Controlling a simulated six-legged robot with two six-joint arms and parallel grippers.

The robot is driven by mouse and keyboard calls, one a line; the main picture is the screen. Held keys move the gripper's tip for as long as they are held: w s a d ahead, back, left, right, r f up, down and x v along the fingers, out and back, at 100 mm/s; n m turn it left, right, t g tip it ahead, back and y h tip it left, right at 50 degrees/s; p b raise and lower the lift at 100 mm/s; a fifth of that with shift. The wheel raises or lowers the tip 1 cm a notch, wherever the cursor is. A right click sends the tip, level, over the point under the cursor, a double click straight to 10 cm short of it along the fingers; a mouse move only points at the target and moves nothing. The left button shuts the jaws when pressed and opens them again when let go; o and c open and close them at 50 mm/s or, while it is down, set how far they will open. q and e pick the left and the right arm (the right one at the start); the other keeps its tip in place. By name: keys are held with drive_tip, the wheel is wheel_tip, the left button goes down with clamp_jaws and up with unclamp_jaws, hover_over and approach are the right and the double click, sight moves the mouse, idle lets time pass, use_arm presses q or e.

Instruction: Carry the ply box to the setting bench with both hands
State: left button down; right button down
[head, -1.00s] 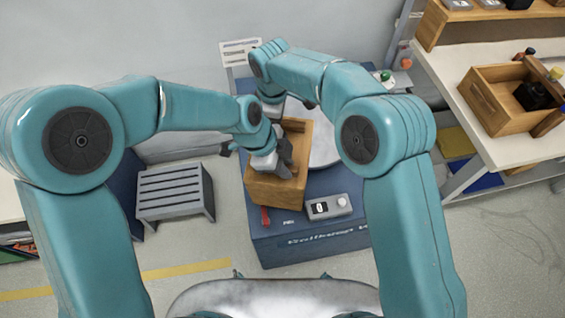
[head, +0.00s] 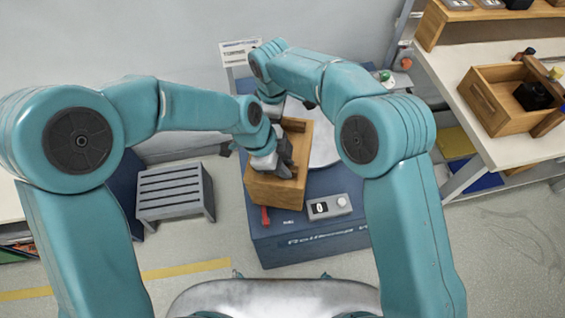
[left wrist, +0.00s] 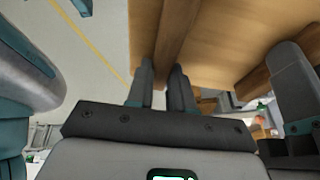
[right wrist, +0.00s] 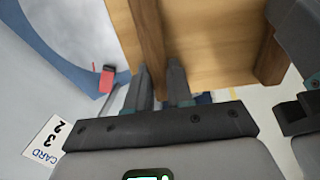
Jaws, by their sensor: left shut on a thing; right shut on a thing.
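The ply box (head: 275,189) is a light wooden open box over the blue machine in the middle of the head view. My left gripper (head: 286,160) is shut on a wall of the box at its near side. The left wrist view shows the left fingers (left wrist: 163,85) on both sides of a wooden wall of the ply box (left wrist: 215,40). The right wrist view shows my right gripper (right wrist: 162,80) shut on another wall of the ply box (right wrist: 215,40). In the head view the right gripper is mostly hidden behind its arm. I cannot tell whether the box touches the machine.
The blue machine (head: 310,247) has a round metal plate (head: 323,145) and a small display unit (head: 329,206). A grey slatted step (head: 175,193) stands left. A white bench (head: 500,148) at right bears another wooden box (head: 491,113). Floor in front is clear.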

idle(0.6)
